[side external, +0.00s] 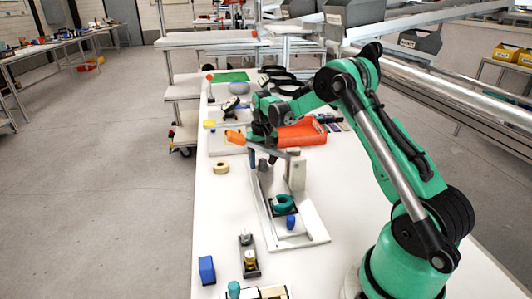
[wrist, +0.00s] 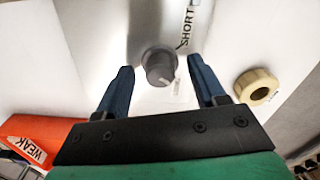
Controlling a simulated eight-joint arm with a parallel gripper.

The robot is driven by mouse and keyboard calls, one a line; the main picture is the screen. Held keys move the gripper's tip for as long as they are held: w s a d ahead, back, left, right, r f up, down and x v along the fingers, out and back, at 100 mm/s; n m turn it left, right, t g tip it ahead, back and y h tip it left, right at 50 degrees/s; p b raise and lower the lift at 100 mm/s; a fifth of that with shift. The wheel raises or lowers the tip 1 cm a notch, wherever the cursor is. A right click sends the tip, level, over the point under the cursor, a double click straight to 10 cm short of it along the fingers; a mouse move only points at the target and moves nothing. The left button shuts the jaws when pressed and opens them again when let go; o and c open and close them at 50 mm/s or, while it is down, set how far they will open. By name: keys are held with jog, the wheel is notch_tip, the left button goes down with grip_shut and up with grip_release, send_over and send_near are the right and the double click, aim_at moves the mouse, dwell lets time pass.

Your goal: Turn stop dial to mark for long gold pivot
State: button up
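The stop dial (wrist: 160,67) is a dark grey round knob with a pale pointer line, set on a shiny metal plate (wrist: 110,25). The word SHORT (wrist: 186,25) is printed on the plate beyond the dial. A second small mark beside the dial is too faint to read. My gripper (wrist: 161,78) is open, with one blue finger on each side of the dial and a gap to both. I cannot identify the long gold pivot for certain.
A tan ring (wrist: 257,87) lies beside the plate. An orange piece marked WEAK (wrist: 28,140) lies on the opposite side. A white fixture (side external: 312,228) holds a green ring (side external: 284,202). A small holder with a gold part (side external: 249,257) and a blue block (side external: 206,269) stand nearer the camera.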

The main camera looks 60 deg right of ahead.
aim_at(263, 160)
jog(key=shift+r, duration=2.8)
